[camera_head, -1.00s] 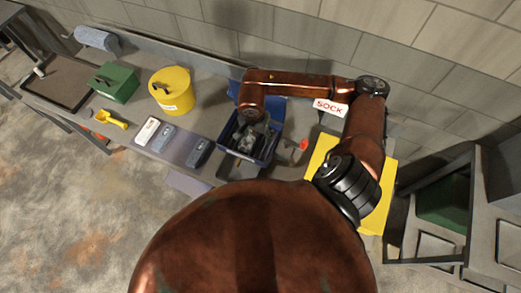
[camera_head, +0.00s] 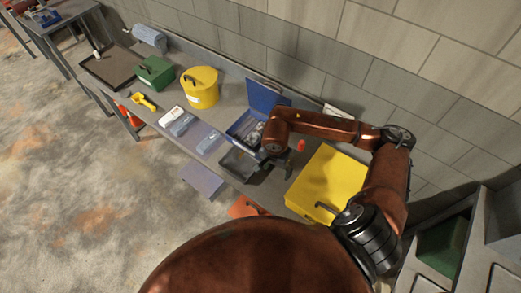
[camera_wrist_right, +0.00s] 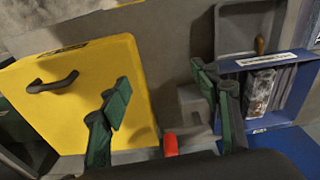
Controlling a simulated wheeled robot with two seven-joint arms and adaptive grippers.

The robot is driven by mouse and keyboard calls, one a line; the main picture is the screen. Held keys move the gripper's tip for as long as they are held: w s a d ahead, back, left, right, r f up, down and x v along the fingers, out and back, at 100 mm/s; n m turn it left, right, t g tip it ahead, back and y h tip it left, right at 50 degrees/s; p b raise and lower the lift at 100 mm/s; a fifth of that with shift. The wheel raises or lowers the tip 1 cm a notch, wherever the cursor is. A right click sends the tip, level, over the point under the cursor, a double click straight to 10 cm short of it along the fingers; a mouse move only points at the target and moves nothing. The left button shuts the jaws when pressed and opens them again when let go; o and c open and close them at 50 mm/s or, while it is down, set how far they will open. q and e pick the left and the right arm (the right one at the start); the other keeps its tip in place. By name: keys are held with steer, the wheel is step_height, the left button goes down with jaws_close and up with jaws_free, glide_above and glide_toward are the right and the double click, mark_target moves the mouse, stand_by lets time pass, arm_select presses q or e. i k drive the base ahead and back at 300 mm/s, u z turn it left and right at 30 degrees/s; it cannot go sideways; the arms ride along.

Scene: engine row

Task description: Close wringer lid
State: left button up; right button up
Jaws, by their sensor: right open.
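A yellow square lid with a dark bar handle, which I take for the wringer lid (camera_head: 328,172), is on the right part of the bench. It also fills the left of the right wrist view (camera_wrist_right: 75,110), with its handle towards the upper left. I cannot tell surely whether it is fully down. A red-tipped lever (camera_head: 301,146) stands beside it. My right gripper (camera_wrist_right: 162,85) is open and empty, its green fingers apart, between the yellow lid and the blue case. In the head view my arm hides most of this gripper. My left gripper is out of view.
The blue case (camera_head: 268,97) with its lid raised stands left of my right gripper. A dark tray (camera_head: 240,165) lies in front of it. A yellow round bucket (camera_head: 201,90) and green box (camera_head: 155,74) stand further left. The wall closes off the back.

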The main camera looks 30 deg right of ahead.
mark_target(262, 98)
steer(key=u, duration=0.85)
steer(key=i, duration=0.7)
steer(key=z, duration=2.35)
steer(key=i, duration=0.5)
steer(key=z, duration=0.05)
